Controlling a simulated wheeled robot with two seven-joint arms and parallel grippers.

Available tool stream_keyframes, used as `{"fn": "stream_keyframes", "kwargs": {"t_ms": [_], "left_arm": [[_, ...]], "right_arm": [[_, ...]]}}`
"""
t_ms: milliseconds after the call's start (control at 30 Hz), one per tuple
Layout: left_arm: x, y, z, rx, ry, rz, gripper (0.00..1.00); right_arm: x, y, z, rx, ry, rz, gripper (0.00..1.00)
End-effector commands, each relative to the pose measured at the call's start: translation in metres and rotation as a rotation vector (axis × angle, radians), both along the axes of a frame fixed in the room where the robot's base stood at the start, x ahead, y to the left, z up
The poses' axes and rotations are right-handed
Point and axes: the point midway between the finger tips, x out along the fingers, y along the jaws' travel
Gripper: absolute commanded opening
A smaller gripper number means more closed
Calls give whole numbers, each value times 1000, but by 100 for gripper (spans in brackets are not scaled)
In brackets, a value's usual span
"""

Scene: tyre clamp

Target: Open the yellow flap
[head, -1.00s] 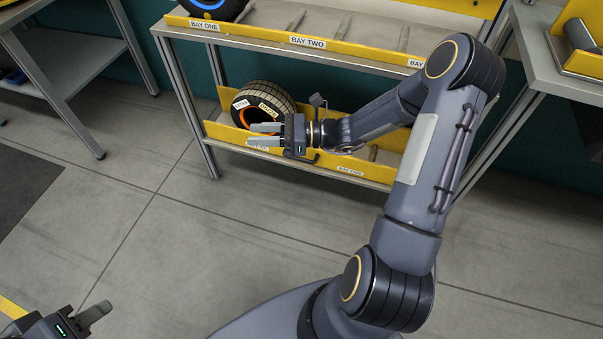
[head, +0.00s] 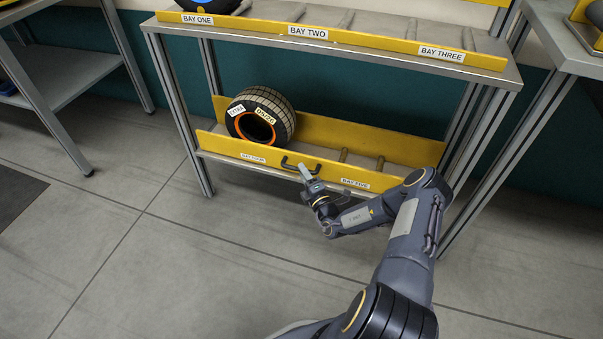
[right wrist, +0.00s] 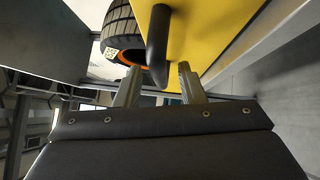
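The yellow flap (head: 230,147) is the upright front board of the lower shelf, labelled at the left and BAY FIVE at the right. A black bar handle (head: 299,165) sticks out from its middle. In the right wrist view the flap (right wrist: 213,30) fills the upper right and the handle (right wrist: 158,40) hangs ahead, between the lines of my fingers. My right gripper (head: 305,173) is at the handle, pointing up at it from the front. Contact with the handle cannot be told. My left gripper is out of view.
The upper shelf (head: 345,44) overhangs above. A grey table (head: 562,45) stands at the right. The floor in front is clear.

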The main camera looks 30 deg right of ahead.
Motion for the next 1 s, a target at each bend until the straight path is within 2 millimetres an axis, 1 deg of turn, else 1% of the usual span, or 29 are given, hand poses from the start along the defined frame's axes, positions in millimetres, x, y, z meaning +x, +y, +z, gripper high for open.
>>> {"fn": "stream_keyframes", "kwargs": {"t_ms": [33,100,200,467,733,767,1000], "left_arm": [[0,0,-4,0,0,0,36],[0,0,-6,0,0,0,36],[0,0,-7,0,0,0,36],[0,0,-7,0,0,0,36],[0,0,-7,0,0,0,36],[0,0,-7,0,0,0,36],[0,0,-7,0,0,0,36]], "right_arm": [[7,-1,-1,-3,-2,1,36],[14,-1,1,-2,-2,1,36],[19,-1,2,-1,-1,1,36],[20,-1,3,-1,0,1,36],[20,-1,3,-1,0,1,2],[20,-1,3,-1,0,1,0],[20,-1,3,-2,0,2,0]]}}
